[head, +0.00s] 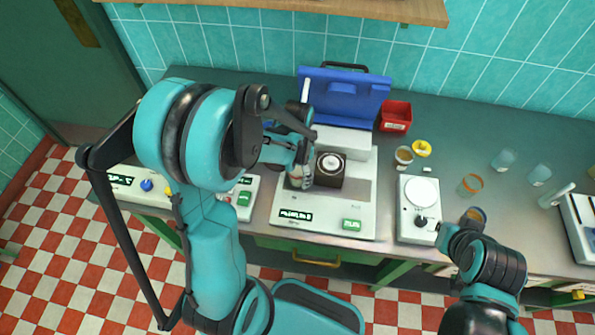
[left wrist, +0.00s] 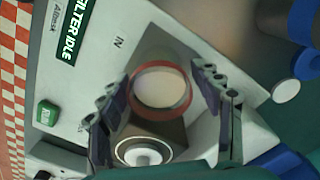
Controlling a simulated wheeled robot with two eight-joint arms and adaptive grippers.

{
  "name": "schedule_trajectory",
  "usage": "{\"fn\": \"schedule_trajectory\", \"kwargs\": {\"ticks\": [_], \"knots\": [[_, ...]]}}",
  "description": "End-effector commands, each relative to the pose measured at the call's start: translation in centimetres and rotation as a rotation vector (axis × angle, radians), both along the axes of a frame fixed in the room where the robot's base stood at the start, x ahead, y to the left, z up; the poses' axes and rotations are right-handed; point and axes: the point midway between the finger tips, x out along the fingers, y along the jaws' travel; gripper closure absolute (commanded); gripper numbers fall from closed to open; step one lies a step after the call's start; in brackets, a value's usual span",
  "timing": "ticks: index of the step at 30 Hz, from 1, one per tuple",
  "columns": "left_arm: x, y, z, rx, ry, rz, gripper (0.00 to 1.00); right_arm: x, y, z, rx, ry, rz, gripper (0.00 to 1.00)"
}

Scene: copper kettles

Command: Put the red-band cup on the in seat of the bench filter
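The red-band cup (left wrist: 160,88) shows from above in the left wrist view, its red rim around a pale inside. It is at the side of the bench filter (left wrist: 80,85) marked IN, over or on the in seat (left wrist: 160,42); the wrist view does not clearly show its height. My left gripper (left wrist: 160,75) has its fingers on both sides of the cup, close to it, with a narrow gap visible on the right. In the head view the left gripper (head: 300,175) is low over the bench filter (head: 330,222), left of its dark block, and mostly hides the cup. My right gripper (head: 450,235) is small and its fingers are unclear.
A blue case (head: 343,97) and red bin (head: 395,115) stand behind the filter. A white device with a round plate (head: 422,192) is to its right. An orange-rimmed cup (head: 470,185), yellow cup (head: 421,148) and clear cups (head: 503,160) stand farther right.

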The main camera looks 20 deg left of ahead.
Motion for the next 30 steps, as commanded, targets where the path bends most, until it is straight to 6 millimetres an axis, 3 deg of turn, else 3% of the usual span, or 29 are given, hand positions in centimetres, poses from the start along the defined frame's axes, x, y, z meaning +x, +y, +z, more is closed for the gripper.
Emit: {"fn": "schedule_trajectory", "kwargs": {"ticks": [12,24,30], "knots": [[0.0,0.0,0.8,0.0,0.0,0.0,0.3,0.0,0.0,0.7,0.0,0.0,0.0,1.0],[0.0,0.0,9.2,0.0,0.0,0.0,0.3,0.0,0.0,3.3,0.0,0.0,0.0,1.0],[0.0,0.0,11.8,0.0,0.0,0.0,0.3,0.0,0.0,3.9,0.0,0.0,0.0,1.0]]}}
